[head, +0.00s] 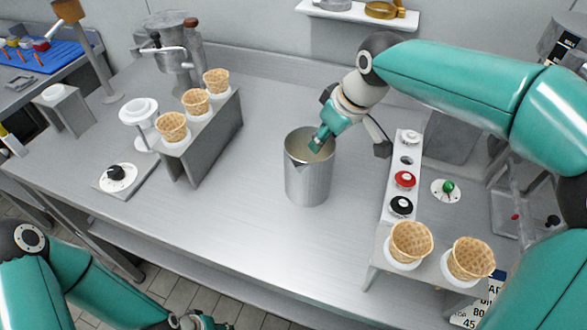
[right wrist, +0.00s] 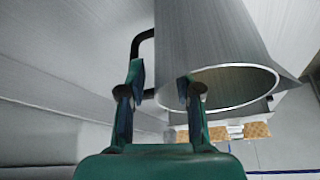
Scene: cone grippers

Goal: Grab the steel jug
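The steel jug (head: 308,180) stands upright on the steel counter in the middle of the head view. In the right wrist view the jug (right wrist: 205,45) shows its round mouth and a black handle (right wrist: 144,38). My right gripper (head: 318,140) is at the jug's rim in the head view. In the right wrist view its fingers (right wrist: 161,76) are apart, one overlapping the handle and one overlapping the rim's edge. I cannot tell whether they touch. The handle is hidden in the head view. My left gripper (head: 195,321) is partly cut off at the bottom edge.
A stand with several waffle cones (head: 196,101) is left of the jug. Another holder with two cones (head: 410,242) is at the front right. A strip of buttons (head: 404,180) lies right of the jug. The counter (head: 240,215) in front of the jug is clear.

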